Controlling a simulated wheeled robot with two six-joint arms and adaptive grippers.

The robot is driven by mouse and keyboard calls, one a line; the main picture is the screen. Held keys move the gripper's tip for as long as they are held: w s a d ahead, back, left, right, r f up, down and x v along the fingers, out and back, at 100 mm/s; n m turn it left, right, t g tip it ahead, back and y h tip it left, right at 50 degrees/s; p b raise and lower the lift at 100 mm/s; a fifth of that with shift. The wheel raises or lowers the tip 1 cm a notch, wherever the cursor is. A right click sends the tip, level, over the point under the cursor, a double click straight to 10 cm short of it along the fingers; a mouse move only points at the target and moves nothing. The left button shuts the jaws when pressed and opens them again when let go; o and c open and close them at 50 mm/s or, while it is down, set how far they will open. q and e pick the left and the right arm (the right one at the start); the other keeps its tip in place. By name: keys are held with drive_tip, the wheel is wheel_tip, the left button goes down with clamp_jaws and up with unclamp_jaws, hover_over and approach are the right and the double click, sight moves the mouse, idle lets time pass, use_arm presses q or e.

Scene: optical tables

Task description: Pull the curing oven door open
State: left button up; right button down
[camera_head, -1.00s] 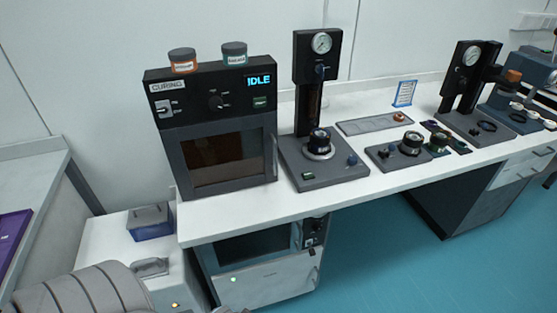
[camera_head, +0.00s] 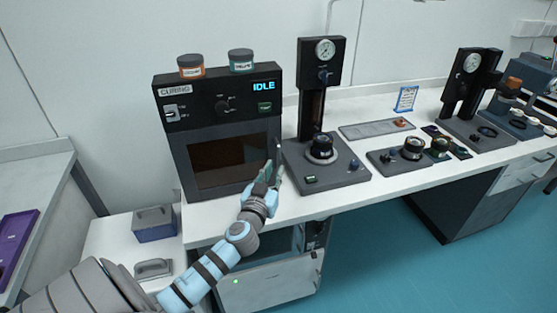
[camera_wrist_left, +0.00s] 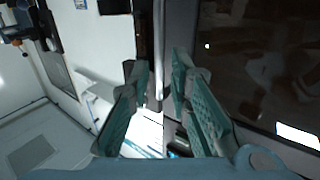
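The curing oven (camera_head: 170,142) stands on the left end of the white bench, its display reading IDLE. Its dark-windowed door (camera_head: 218,168) looks shut, and also fills the right of the left wrist view (camera_wrist_left: 255,60). A pale upright bar, seemingly the door handle (camera_wrist_left: 159,45), shows between my fingertips in the wrist view. My left gripper (camera_head: 276,173) is at the door's right edge, covering its lower right corner. Its two teal fingers (camera_wrist_left: 160,75) are apart, one on each side of the bar, with no clear contact. My right gripper is not in view.
Two jars, orange (camera_head: 191,66) and teal (camera_head: 241,61), stand on the oven. A gauge press (camera_head: 312,110) stands close to the right of the oven and my gripper. The bench's front strip (camera_head: 225,222) is clear. A lower cabinet (camera_head: 270,287) sits underneath.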

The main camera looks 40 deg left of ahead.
sight(278, 163)
use_arm(q)
drive_tip(key=x, duration=0.5)
drive_tip(key=shift+f, duration=0.1)
clamp_jaws()
